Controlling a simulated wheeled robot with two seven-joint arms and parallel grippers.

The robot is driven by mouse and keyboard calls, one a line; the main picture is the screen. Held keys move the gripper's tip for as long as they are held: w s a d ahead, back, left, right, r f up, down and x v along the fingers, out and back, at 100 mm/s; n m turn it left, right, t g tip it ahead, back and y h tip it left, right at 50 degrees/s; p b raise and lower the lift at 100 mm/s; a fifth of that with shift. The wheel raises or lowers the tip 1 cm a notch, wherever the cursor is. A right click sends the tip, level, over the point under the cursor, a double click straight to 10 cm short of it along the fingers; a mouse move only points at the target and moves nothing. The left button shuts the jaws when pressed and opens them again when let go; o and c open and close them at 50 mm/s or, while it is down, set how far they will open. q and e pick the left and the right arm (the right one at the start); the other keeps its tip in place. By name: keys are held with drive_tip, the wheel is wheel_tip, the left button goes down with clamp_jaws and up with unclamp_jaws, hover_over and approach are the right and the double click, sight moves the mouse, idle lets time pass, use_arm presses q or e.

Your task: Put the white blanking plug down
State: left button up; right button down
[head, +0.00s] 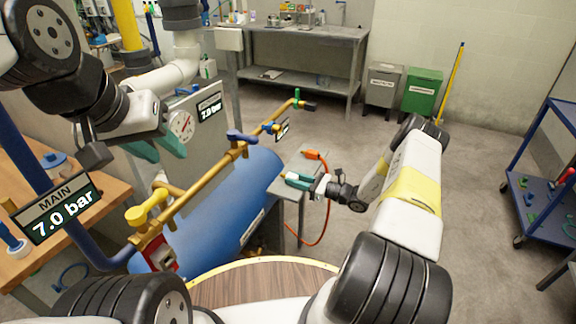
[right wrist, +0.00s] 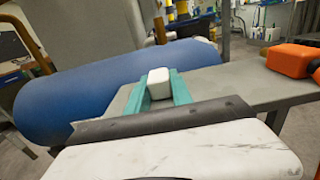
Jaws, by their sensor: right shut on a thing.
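The white blanking plug (right wrist: 158,77) is between the teal fingers of my right gripper (right wrist: 160,88), at their tips. In the head view, my right gripper (head: 298,180) is over the small grey side table (head: 310,163). I cannot tell whether the plug touches the table top, as the fingers hide its underside. My left gripper (head: 158,146) is at the upper left, in front of the grey panel with the gauge. Its teal fingers are apart with nothing seen between them.
An orange tool (head: 316,156) with an orange hose lies on the same table; its orange body (right wrist: 289,60) also shows in the right wrist view. The blue tank (head: 225,215) and brass pipe (head: 190,190) are left of the table.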

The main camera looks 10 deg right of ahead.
drive_tip(key=c, duration=1.1)
unclamp_jaws()
drive_tip(key=shift+f, duration=0.1)
drive_tip(key=shift+c, duration=0.2)
